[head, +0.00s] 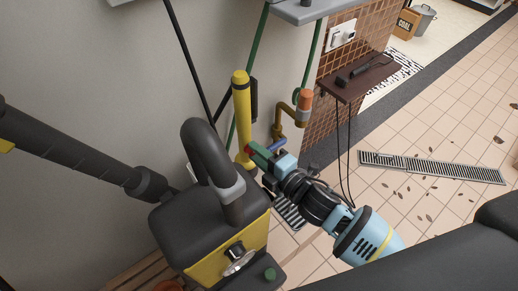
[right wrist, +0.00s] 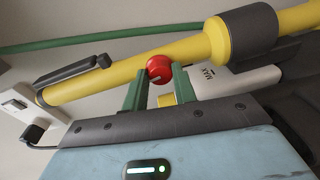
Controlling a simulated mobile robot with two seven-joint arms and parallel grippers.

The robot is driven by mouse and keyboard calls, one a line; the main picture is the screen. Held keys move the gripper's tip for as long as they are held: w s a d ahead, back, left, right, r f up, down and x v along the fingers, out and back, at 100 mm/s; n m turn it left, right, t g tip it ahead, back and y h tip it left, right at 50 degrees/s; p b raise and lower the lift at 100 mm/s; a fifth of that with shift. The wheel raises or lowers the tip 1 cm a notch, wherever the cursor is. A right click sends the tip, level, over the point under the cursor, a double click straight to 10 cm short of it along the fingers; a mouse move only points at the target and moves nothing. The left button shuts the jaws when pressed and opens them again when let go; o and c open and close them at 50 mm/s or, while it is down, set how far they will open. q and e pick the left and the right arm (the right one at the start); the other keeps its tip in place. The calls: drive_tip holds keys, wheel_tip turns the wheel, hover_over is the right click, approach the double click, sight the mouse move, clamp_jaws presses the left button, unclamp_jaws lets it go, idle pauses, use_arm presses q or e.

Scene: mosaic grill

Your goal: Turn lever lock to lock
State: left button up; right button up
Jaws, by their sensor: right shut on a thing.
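A tall yellow post (head: 242,110) stands against the wall in the head view. It carries a small red round knob (head: 249,148), which I take to be the lever lock. In the right wrist view the yellow post (right wrist: 140,77) runs slantwise and the red knob (right wrist: 159,68) has a pale mark on its face. My right gripper (head: 258,152) reaches the post from the lower right. In the wrist view its green fingers (right wrist: 158,85) are shut on the knob, one on each side. My left gripper is not in view.
A yellow and black machine (head: 215,225) with a thick bent dark pipe stands left of my right arm. An orange-topped bent pipe (head: 302,105) is right of the post. A brown shelf (head: 362,78) and floor grate (head: 430,167) lie farther right. Tiled floor is open there.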

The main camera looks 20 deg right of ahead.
drive_tip(key=shift+n+p, duration=1.1)
drive_tip(key=shift+n, duration=0.9)
drive_tip(key=shift+h, duration=0.4)
drive_tip(key=o, duration=1)
drive_tip(key=shift+v, duration=3.95)
drive_tip(key=shift+w, duration=0.1)
